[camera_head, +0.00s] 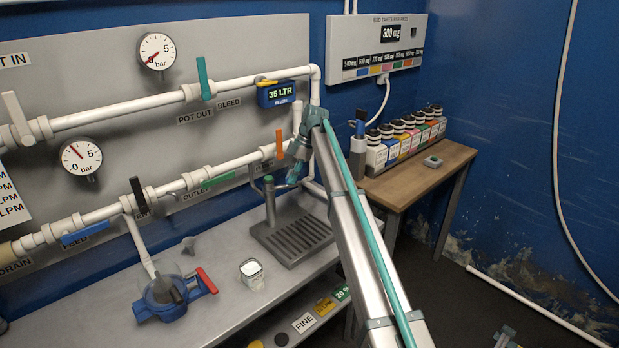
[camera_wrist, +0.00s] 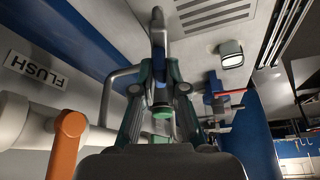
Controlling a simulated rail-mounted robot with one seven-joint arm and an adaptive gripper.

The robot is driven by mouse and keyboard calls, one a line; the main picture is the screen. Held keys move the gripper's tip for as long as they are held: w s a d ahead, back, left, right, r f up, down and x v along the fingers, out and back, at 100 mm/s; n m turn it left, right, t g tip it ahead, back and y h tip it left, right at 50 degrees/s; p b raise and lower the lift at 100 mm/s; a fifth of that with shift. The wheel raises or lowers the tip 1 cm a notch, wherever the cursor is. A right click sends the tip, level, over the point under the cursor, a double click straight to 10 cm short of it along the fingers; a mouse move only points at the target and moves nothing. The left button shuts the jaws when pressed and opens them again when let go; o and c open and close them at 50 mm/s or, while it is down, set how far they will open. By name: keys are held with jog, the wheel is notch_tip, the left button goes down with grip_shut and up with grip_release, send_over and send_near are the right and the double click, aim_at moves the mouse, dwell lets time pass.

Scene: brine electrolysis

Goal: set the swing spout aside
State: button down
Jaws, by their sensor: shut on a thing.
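The swing spout stands at the drip tray (camera_head: 262,238) on the bench; its grey upright (camera_head: 271,208) has a green top. My gripper (camera_head: 291,180) reaches down to the spout from the right, close beside the upright. In the wrist view my gripper (camera_wrist: 161,105) is shut, with its green-grey fingers on either side of the spout. A curved grey pipe (camera_wrist: 112,84) runs in from the left behind the fingers. The fingers and palm hide much of the part I hold, so its exact contact with the upright is unclear.
White pipes with valve handles line the wall; an orange handle (camera_head: 279,144) is close to my gripper and also shows in the wrist view (camera_wrist: 67,143). A small white cup (camera_head: 251,270) and a blue pump (camera_head: 168,297) stand on the bench. A wooden table (camera_head: 425,180) holds several bottles.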

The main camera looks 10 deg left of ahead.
dwell(0.4)
jog(key=c, duration=1.2)
grip_release()
jog(key=v, duration=1.2)
